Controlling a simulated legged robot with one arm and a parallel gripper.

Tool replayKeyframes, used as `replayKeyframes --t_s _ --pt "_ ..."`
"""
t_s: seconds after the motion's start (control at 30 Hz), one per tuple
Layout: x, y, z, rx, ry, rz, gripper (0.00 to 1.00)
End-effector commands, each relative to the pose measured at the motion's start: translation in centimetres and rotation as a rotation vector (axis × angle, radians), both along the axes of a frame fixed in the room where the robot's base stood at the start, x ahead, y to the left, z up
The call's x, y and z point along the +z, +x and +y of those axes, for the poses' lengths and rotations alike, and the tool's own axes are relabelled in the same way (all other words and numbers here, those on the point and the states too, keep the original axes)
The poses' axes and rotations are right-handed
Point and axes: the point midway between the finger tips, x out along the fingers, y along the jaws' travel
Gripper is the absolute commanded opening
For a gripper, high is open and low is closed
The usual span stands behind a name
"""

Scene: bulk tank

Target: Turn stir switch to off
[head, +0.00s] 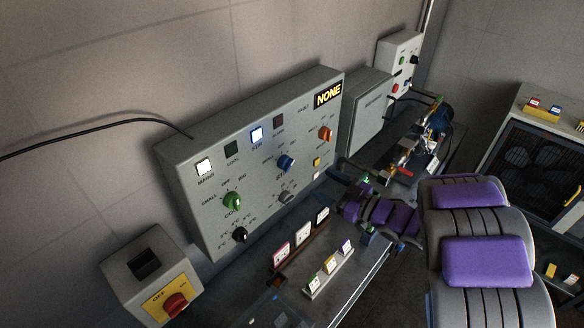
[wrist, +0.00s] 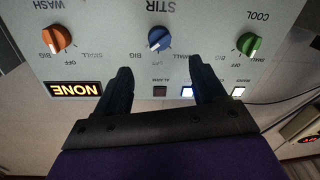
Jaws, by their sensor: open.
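The stir switch is a blue knob (head: 286,162) on the grey control panel (head: 215,170) on the wall. The wrist view is upside down and shows the blue knob (wrist: 159,39) under the word STIR, with OFF and size labels around it. A pale mark shows on the knob, but I cannot tell surely which label it points to. My gripper (wrist: 160,68) is open and empty, its two dark fingers apart below the knob in that picture, not around it. In the head view my gripper (head: 350,186) is right of the panel's lower edge, fingertips unclear.
A green knob (wrist: 250,44) and an orange knob (wrist: 57,39) flank the blue one. The panel display (head: 328,94) reads NONE. A blue lamp (head: 257,134) is lit. Small cards on stands (head: 330,265) occupy the bench below. A red-knobbed switch box (head: 150,275) is lower left.

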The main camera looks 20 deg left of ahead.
Motion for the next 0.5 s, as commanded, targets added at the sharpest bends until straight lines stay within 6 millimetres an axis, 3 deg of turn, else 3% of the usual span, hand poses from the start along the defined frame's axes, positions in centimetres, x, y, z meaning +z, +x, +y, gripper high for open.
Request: replayKeyframes --t_s 0.5 --pt "-0.2 2.9 9.1 0.000 -0.002 0.000 0.70"
